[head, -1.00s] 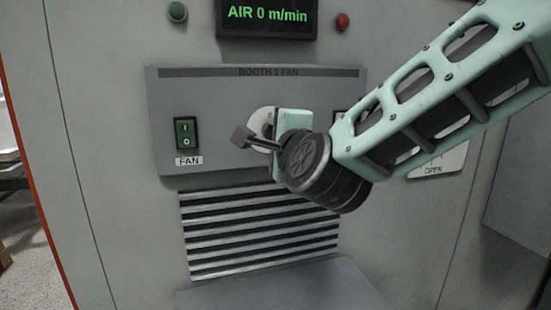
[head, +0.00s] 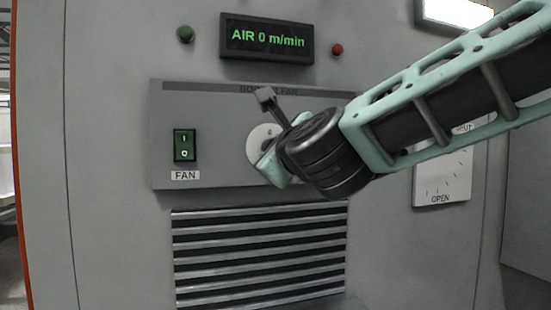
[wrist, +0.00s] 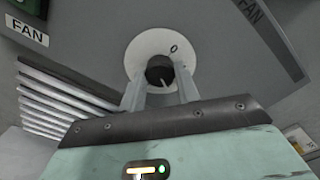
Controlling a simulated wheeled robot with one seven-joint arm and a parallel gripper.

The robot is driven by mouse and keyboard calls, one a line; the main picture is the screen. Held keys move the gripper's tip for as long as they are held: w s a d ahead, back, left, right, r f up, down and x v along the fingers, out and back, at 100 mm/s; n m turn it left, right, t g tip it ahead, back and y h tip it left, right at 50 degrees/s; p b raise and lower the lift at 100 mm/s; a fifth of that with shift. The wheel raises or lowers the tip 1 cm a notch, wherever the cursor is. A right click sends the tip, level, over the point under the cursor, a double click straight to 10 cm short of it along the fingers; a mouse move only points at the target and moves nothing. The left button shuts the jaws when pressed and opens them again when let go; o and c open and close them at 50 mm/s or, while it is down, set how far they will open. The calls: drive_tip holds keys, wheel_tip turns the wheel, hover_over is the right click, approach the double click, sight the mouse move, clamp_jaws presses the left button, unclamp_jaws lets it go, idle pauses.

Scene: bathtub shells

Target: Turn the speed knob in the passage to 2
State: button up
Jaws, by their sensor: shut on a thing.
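The speed knob (wrist: 159,68) is small and dark, on a round white dial plate (wrist: 148,46) in the wrist view. A "0" mark shows at the plate's upper right; its other marks are hidden or unreadable. A pale line on the knob points down and slightly right in that view. My gripper (wrist: 160,85) is shut on the knob, one finger on each side. In the head view, the white dial plate (head: 260,138) shows beside my gripper, which hides the knob. The display (head: 267,39) reads "AIR 0 m/min".
A green rocker switch (head: 184,145) labelled FAN sits left of the dial on the grey fan panel (head: 215,120). A slatted vent (head: 258,255) is below. A white dial plate marked OPEN (head: 442,180) is at right, partly behind my arm.

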idle(0.4)
drive_tip(key=o, duration=1)
drive_tip(key=shift+f, duration=0.1)
